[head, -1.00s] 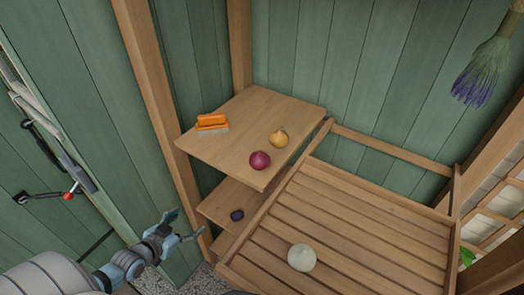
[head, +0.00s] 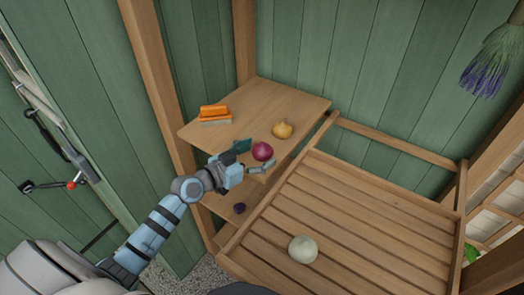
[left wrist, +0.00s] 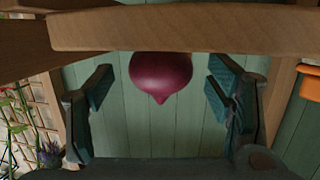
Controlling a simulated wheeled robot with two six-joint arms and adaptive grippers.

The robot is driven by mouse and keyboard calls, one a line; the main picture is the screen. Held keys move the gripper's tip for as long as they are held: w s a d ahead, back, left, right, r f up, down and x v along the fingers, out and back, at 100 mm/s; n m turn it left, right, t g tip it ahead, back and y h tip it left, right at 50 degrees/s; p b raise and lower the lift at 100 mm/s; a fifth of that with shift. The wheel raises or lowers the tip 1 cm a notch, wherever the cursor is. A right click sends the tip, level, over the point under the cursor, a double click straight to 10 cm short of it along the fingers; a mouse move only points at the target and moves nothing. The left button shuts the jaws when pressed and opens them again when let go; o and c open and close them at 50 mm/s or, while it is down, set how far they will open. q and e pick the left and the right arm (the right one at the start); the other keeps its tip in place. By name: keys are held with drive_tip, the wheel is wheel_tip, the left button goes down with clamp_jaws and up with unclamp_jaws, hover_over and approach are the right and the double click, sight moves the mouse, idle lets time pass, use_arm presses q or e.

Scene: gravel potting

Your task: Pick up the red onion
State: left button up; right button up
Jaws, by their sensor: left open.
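The red onion (head: 262,151) sits near the front edge of the upper wooden shelf (head: 215,135). My left gripper (head: 255,159) is at that edge, open, with its fingers just in front of and to either side of the onion. In the left wrist view the red onion (left wrist: 161,74) shows between the two open fingers of my left gripper (left wrist: 158,98), with a visible gap on each side. My right gripper is not in view.
A yellow onion (head: 282,130) is behind and right of the red one. An orange-topped brush or block (head: 214,112) lies at the back left. A small dark purple item (head: 239,208) is on the lower shelf. A pale round vegetable (head: 303,249) rests on the slatted bench (head: 350,215).

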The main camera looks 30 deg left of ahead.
use_arm(q)
drive_tip(key=shift+w, duration=0.15)
drive_tip(key=c, duration=1.3)
